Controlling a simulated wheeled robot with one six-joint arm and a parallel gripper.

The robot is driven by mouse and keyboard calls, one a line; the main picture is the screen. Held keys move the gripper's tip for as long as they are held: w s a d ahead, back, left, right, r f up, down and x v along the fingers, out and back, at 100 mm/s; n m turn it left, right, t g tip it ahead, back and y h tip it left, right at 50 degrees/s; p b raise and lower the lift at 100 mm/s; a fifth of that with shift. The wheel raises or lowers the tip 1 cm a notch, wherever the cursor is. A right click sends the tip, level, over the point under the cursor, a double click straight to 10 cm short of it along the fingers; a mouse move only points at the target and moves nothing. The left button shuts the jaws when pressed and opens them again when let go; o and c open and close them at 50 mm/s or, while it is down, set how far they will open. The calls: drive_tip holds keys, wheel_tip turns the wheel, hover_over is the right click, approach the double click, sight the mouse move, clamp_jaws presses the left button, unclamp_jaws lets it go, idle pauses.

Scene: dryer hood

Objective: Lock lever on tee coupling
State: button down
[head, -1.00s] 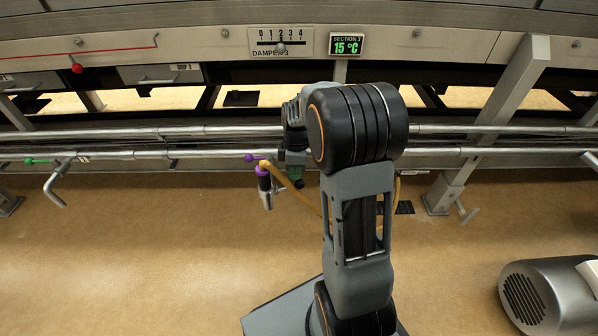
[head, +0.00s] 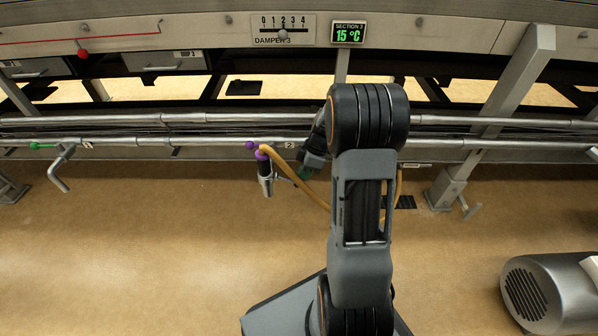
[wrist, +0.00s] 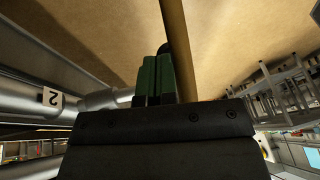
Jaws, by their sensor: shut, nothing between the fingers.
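The tee coupling (head: 265,170) hangs below the lower pipe near the "2" label in the head view. It has a dark body, a purple collar and a metal lower end. A purple knob (head: 250,145), which looks like the lever's end, sits at its upper left. A yellow hose (head: 309,191) runs from it down to the right. My gripper (head: 304,172) is to the right of the coupling, apart from it and partly hidden by my arm. In the wrist view its green fingers (wrist: 154,78) are together and empty, with the hose (wrist: 174,25) beyond them.
Two long pipes (head: 465,143) run across the scene. A green-handled valve (head: 62,165) is at the left, and a slanted metal post (head: 497,105) stands right. A motor (head: 545,293) sits at the lower right. The floor left of my base is clear.

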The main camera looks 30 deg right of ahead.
drive_tip(key=shift+d+b+x, duration=0.15)
drive_tip(key=shift+b+x, duration=0.25)
drive_tip(key=shift+x, duration=0.4)
drive_tip(key=shift+d+b+x, duration=0.1)
drive_tip(key=shift+b+x, duration=0.3)
drive_tip(key=shift+x, duration=0.35)
drive_tip(key=shift+f, duration=0.25)
drive_tip(key=s+d+r+p, duration=0.2)
drive_tip(key=d+r+p, duration=0.3)
drive_tip(key=d, duration=0.6)
drive_tip(key=shift+v, duration=0.9)
drive_tip(key=shift+w+a+r, duration=0.1)
drive_tip(key=shift+a+r, duration=0.05)
drive_tip(key=shift+a, duration=0.05)
drive_tip(key=s+a+r+m+t+h+p, duration=0.1)
drive_tip(key=s+a+r+m+p, duration=0.3)
drive_tip(key=r, duration=1.1)
drive_tip(key=s+a+r+m+t+h+p, duration=0.1)
drive_tip(key=s+a+r+m+p, duration=0.3)
drive_tip(key=a+r+p, duration=0.7)
drive_tip(key=s+a+r+m+t+h+p, duration=0.1)
drive_tip(key=s+a+r+m+p, duration=0.3)
drive_tip(key=r+p, duration=1.3)
drive_tip(key=s+a+r+h, duration=0.1)
drive_tip(key=a+r, duration=0.1)
drive_tip(key=a, duration=0.2)
drive_tip(key=shift+m, duration=0.3)
